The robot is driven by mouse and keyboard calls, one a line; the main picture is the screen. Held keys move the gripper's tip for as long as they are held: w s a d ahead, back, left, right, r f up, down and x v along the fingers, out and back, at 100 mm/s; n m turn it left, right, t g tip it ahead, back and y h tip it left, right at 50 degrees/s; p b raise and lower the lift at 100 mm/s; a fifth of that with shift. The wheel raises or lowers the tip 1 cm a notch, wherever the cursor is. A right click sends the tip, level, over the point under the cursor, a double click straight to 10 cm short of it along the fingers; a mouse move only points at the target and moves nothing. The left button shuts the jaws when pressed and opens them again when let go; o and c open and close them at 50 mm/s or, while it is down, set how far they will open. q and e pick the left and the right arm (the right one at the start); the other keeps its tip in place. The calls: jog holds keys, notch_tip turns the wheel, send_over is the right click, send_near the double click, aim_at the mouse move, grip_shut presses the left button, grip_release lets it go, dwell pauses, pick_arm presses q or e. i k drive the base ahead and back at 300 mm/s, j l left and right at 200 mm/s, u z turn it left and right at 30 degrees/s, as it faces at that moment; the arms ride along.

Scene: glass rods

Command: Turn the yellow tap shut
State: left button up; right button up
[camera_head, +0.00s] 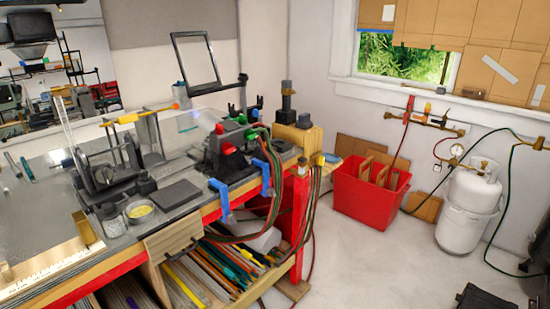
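A brass gas manifold (430,122) is fixed to the wall below the window. A small orange-yellow handle (428,108) stands up on it, beside a red one (408,104). Another small yellow fitting (320,160) sits at the right end of the workbench, by the hoses. I cannot tell for certain which of these is the yellow tap, or whether either is open or shut. Neither of my grippers can be made out in the view.
The workbench (180,212) carries a torch with red and green knobs (228,132) and hoses hanging off its edge. A red crate (362,205) and a white gas cylinder (466,205) stand by the wall. The floor (375,265) in front is mostly clear. A dark object (482,298) is cut off at bottom right.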

aim_at(319, 160)
jog(key=i+l+u, duration=0.25)
jog(key=u, duration=0.25)
jog(key=i+l+u, duration=0.15)
jog(key=l+u, duration=0.2)
jog(key=u, duration=0.15)
jog(key=i+l+u, duration=0.1)
jog(key=l+u, duration=0.35)
